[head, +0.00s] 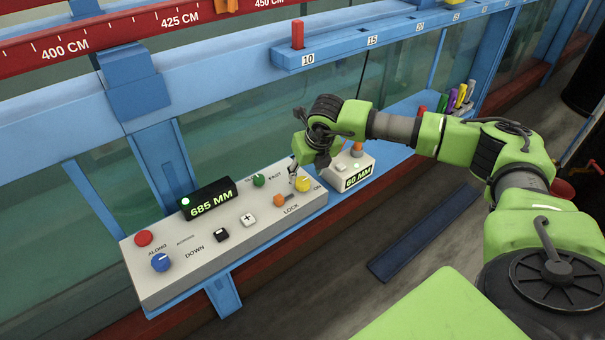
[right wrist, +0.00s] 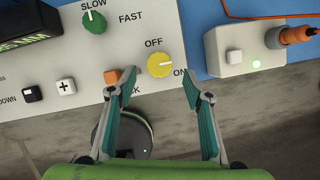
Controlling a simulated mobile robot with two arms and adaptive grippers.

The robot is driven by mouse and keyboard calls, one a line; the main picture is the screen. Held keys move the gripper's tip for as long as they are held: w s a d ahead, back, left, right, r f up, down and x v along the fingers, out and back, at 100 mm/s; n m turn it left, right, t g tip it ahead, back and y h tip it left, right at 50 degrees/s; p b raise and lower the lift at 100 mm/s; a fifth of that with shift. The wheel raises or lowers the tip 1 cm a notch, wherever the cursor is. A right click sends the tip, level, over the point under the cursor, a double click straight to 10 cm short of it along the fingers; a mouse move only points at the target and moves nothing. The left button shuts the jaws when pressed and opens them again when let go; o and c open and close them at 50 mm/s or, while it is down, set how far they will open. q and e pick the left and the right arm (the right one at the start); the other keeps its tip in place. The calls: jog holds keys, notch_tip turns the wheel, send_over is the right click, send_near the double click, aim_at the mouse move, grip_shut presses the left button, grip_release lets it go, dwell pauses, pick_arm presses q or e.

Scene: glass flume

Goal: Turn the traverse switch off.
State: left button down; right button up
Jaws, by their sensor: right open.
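The traverse switch is a yellow round knob (head: 303,184) at the right end of the grey control panel (head: 240,246), with ON printed beside it. In the right wrist view the yellow knob (right wrist: 159,64) sits between OFF at its upper left and ON at its lower right. A pale mark on it appears to point right, towards ON. My right gripper (head: 297,171) is just above the knob. In the right wrist view its fingers (right wrist: 162,78) are open and empty, pointing at the panel with the knob between and just beyond the tips. My left gripper is not in view.
Close to the knob are an orange button (head: 279,200) and a green SLOW/FAST knob (head: 258,180). A small grey box (head: 350,170) reading 60 MM stands to the right. A 685 MM display (head: 208,198) stands on the panel. The glass flume lies behind.

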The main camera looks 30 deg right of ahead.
aim_at(303, 181)
jog(key=shift+p+x, duration=0.55)
jog(key=shift+x, duration=1.95)
jog(key=c, duration=1.1)
